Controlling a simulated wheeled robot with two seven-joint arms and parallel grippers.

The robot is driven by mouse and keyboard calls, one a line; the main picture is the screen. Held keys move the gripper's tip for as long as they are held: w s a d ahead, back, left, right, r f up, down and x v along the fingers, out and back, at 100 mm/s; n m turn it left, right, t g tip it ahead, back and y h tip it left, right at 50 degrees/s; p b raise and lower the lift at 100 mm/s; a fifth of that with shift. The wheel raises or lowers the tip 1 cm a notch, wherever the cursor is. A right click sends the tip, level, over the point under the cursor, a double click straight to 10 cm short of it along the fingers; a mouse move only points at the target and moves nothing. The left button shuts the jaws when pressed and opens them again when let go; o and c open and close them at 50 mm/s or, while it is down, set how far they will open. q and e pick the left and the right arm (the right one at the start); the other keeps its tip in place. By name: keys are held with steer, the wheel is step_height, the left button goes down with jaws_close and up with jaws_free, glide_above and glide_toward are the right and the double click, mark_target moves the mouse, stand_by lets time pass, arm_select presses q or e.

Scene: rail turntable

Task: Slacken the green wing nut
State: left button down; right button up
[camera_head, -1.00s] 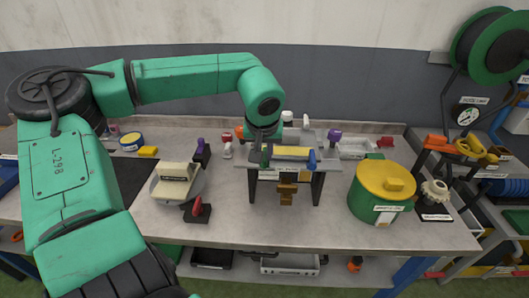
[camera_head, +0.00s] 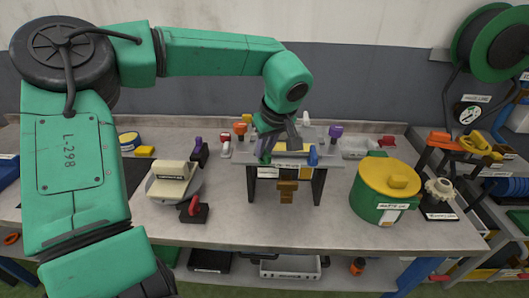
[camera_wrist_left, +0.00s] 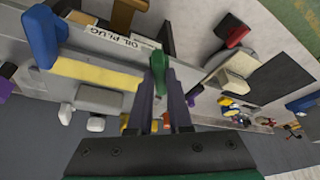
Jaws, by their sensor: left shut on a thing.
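The green wing nut (camera_wrist_left: 158,72) stands at one end of the raised stand labelled "OIL PLUG" (camera_head: 243,159). My left gripper (camera_head: 267,148) is over the left end of this stand in the head view. In the left wrist view, its two fingers (camera_wrist_left: 160,88) lie on either side of the green wing nut, and it is shut on it. In the head view the nut is mostly hidden by the fingers. A blue wing nut (camera_head: 312,156) is at the other end of the stand; it also shows large in the left wrist view (camera_wrist_left: 42,36). My right gripper is not in view.
A yellow-lidded green pot (camera_head: 387,181) stands right of the stand. A cream block on a round turntable (camera_head: 172,183) and a red-handled piece (camera_head: 194,210) stand to its left. Purple and orange handles stand around the back.

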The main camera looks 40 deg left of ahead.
arm_select(q)
steer(key=n+g, duration=0.1)
steer(key=n, duration=0.2)
steer(key=shift+w, duration=0.15)
steer(key=n+g, duration=0.1)
steer(key=n, duration=0.1)
steer(key=shift+r+n, duration=0.1)
steer(key=shift+n, duration=0.3)
steer(key=n+g+p, duration=0.1)
steer(key=n+g, duration=0.1)
steer(key=n, duration=0.3)
steer(key=shift+w, duration=0.2)
steer(key=shift+h, duration=0.3)
steer(key=c, duration=0.8)
jaws_free()
steer(key=shift+a, duration=0.1)
steer(key=shift+c, duration=0.2)
